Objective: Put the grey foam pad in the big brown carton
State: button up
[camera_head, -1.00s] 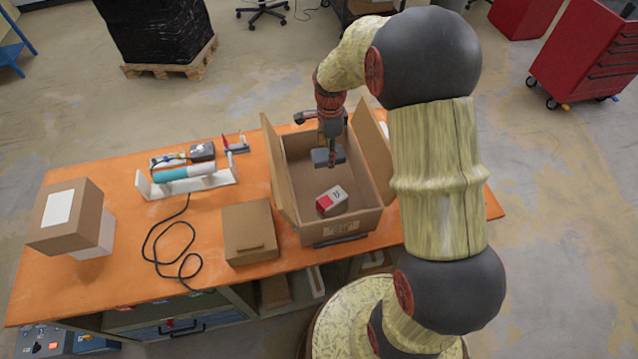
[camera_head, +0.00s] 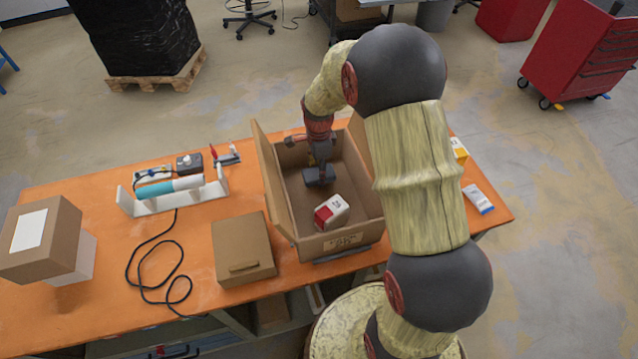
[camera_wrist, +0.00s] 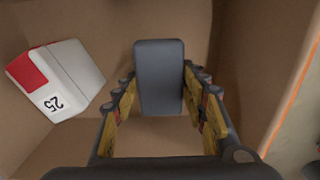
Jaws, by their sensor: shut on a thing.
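The big brown carton (camera_head: 341,242) stands open on the orange table, its side flaps folded outward. My gripper (camera_head: 318,168) reaches down inside the carton and is shut on the grey foam pad (camera_head: 321,178). In the wrist view the pad (camera_wrist: 160,75) sits upright between the two fingers of my gripper (camera_wrist: 160,105). I cannot tell whether the pad touches the carton floor. A red and white box (camera_head: 331,211) marked 25 lies in the carton, apart from the pad; it also shows in the wrist view (camera_wrist: 60,82).
A closed brown box (camera_head: 243,246) is left of the carton. A white rack with a teal and white cylinder (camera_head: 170,187), a cable, and a stacked carton (camera_head: 40,240) stand further left.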

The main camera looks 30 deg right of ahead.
jog(key=shift+f+b, duration=0.35)
jog(key=shift+f, duration=2.1)
jog(key=shift+f, duration=0.15)
jog(key=o, duration=0.8)
notch_tip(320, 180, up, 12)
jog(key=shift+r+p, duration=0.25)
jog(key=shift+p, duration=0.65)
jog(key=s+a+r+n+t, duration=0.1)
jog(key=s+a+r+n, duration=0.1)
jog(key=r, duration=0.3)
jog(key=s+a+r+n, duration=0.2)
jog(key=r+n, duration=0.1)
jog(key=r, duration=0.2)
jog(key=s+a+r+n+t, duration=0.1)
jog(key=s+a+r+n, duration=0.1)
jog(key=s+r+n, duration=0.2)
jog(key=s+a+r+n+t, duration=0.2)
jog(key=s+r+n, duration=0.2)
jog(key=s, duration=0.5)
jog(key=s+a+r+n+t, duration=0.1)
jog(key=s+a+r+n, duration=0.1)
jog(key=s+r+n, duration=0.2)
jog(key=shift+s+a+r+n+t, duration=0.1)
jog(key=shift+s+a+n+t, duration=0.1)
jog(key=shift+s+n, duration=0.65)
jog(key=shift+s+a+r+n+t, duration=0.1)
jog(key=shift+s+a+n, duration=0.1)
jog(key=shift+s+n, duration=0.65)
